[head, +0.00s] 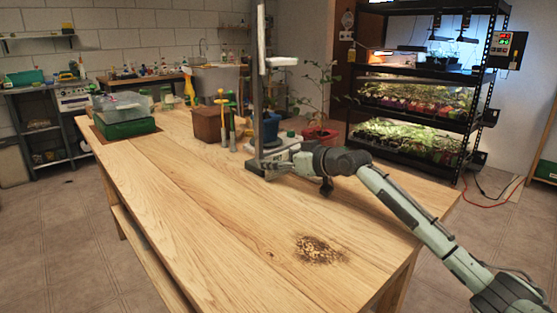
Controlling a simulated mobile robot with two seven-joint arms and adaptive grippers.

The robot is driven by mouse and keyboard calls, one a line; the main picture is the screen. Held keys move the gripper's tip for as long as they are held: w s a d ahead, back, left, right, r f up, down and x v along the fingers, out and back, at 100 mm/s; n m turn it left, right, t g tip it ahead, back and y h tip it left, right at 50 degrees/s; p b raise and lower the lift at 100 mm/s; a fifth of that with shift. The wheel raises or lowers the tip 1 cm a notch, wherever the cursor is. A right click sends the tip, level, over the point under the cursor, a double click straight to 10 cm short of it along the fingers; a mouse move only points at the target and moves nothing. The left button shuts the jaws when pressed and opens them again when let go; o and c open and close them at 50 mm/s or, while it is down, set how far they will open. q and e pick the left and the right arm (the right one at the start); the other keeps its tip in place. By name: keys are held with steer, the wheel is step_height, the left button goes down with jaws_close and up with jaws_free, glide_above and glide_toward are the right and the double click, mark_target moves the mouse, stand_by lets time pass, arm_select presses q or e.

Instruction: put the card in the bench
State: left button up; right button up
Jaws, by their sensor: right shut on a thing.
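The bench (190,205) is a long light wooden table that fills the middle of the head view. My right arm reaches in from the lower right, and its gripper (268,168) is at the bench's far right part, at the foot of a grey upright post (258,85). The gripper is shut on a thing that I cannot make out. I cannot pick out a card anywhere in the view. My left gripper is not in view.
A green crate (125,128), a brown box (207,124) and yellow-handled tools (224,105) stand on the bench's far part. A red pot with a plant (320,138) is behind my gripper. The near bench top is clear apart from a dark scattered patch (318,250).

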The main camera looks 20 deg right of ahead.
steer(key=o, duration=0.8)
